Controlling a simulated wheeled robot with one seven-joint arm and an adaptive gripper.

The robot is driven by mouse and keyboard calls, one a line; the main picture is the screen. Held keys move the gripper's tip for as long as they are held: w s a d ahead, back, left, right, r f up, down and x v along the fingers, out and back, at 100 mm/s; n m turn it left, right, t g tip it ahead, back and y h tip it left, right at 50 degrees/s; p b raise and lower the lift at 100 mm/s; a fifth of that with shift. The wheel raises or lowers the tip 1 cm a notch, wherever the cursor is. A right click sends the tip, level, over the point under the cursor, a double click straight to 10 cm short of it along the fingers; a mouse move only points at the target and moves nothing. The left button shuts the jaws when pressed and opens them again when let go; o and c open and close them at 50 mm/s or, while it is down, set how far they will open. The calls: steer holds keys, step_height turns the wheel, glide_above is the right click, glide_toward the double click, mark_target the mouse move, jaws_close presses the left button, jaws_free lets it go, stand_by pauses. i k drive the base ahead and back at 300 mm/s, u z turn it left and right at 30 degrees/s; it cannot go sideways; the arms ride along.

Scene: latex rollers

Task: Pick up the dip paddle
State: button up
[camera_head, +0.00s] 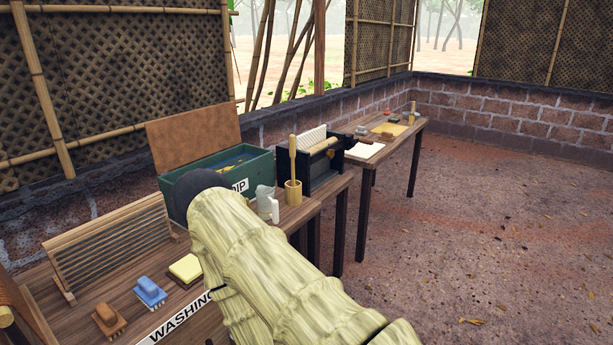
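A wooden handle that looks like the dip paddle (293,155) stands upright in a small tan holder (293,193) on the wooden table. Its lower end is hidden inside the holder. My arm, pale and bamboo-like, crosses the lower middle of the view and ends in a dark rounded part left of the paddle, in front of the green box. I see no gripper fingers, so my gripper is not visible and nothing held can be made out.
A green box (260,168) marked DIP stands open behind my arm. A grey-white jug (267,205) is just left of the holder; a black roller machine (325,172) is to the right. A slatted rack (110,250) and brushes (150,292) lie left. Open floor lies right.

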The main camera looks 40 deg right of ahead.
mark_target(292, 137)
steer(key=z, duration=0.9)
